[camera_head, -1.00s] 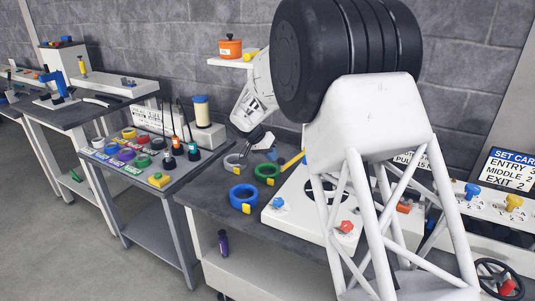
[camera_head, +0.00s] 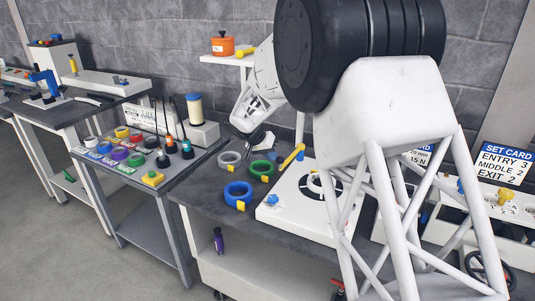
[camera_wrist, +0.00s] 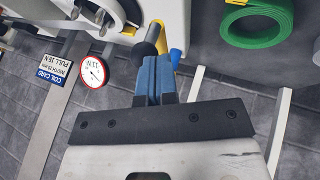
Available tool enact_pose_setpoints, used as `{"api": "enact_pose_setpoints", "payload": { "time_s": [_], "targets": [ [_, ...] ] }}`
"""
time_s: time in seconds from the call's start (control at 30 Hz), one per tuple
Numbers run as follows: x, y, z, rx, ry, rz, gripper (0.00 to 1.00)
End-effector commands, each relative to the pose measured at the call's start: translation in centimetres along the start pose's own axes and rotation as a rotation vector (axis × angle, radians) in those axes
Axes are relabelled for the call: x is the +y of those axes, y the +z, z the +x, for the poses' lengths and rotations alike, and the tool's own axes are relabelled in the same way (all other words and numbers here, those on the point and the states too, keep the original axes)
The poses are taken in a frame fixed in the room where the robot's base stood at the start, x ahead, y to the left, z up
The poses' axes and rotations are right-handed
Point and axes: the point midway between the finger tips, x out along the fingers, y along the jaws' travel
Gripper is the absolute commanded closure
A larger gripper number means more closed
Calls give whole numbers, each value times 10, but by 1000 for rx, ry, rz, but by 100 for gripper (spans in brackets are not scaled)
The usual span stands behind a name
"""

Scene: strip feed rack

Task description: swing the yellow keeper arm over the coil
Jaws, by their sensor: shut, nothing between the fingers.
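The yellow keeper arm (camera_head: 291,157) sticks out at the back left of the white feed plate (camera_head: 283,211), angled away from the reel. It also shows in the wrist view (camera_wrist: 158,32), just beyond my fingertips, with a dark round knob beside it. My gripper (camera_head: 262,139) is shut and empty, above the bench behind the green coil. In the wrist view its blue fingers (camera_wrist: 157,68) are together, close to the keeper arm; I cannot tell if they touch it. A pale coil (camera_head: 315,184) on the plate is partly hidden by my arm.
A grey coil (camera_head: 229,158), green coil (camera_head: 261,169) and blue coil (camera_head: 238,194) lie on the dark bench left of the plate. A dial gauge (camera_wrist: 93,72) and coil card (camera_wrist: 53,72) show in the wrist view. A shelf holds an orange pot (camera_head: 222,44).

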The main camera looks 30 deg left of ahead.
Motion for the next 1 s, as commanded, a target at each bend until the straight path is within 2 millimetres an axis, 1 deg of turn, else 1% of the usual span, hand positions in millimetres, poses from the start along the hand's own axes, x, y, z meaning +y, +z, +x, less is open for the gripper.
{"api": "enact_pose_setpoints", "payload": {
  "time_s": [0.03,0.5,0.73,1.0],
  "targets": [
    [6,2,2,7,-7,-16,100],
    [52,12,20,103,-101,-217,100],
    [78,12,32,155,-153,-326,100],
    [108,8,47,221,-216,-461,100]
  ]
}}
